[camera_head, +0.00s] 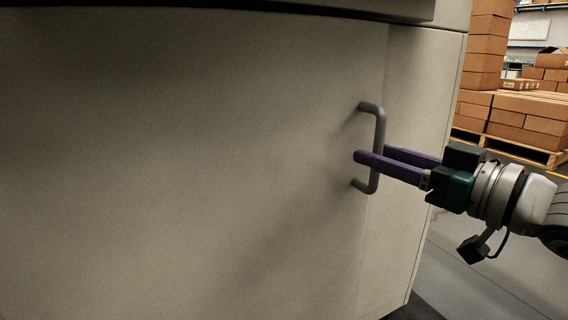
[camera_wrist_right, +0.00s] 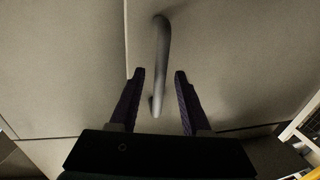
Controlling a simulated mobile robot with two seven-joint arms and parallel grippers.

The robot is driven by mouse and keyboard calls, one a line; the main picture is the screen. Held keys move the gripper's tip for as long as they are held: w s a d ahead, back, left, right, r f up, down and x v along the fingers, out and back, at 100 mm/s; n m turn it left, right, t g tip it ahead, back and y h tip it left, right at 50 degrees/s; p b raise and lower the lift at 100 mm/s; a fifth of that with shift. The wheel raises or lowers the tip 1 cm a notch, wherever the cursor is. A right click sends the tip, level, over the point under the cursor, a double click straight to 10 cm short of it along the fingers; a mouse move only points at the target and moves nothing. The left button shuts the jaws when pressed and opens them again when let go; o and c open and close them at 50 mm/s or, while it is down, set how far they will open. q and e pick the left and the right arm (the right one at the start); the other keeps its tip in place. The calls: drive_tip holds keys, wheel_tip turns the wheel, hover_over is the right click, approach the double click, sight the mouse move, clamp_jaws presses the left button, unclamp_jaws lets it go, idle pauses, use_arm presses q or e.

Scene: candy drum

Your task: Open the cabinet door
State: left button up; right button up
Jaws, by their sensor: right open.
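The cabinet door (camera_head: 200,150) is a large pale beige panel filling most of the head view, and it looks shut. Its grey bar handle (camera_head: 380,127) stands upright near the door's right edge. My right gripper (camera_head: 370,155) comes in from the right, with its purple fingers on either side of the handle's lower half. In the right wrist view the handle (camera_wrist_right: 162,60) runs between the two fingers of my gripper (camera_wrist_right: 160,75), with a gap on both sides. The gripper is open. My left gripper is not in view.
A ledge (camera_head: 370,8) of the cabinet overhangs the top of the door. Stacked cardboard boxes (camera_head: 487,50) on pallets stand at the back right. The grey floor (camera_head: 470,270) right of the cabinet is clear.

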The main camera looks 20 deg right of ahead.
drive_tip(key=shift+w+a, duration=0.15)
drive_tip(key=shift+w, duration=0.4)
clamp_jaws()
idle(1.1)
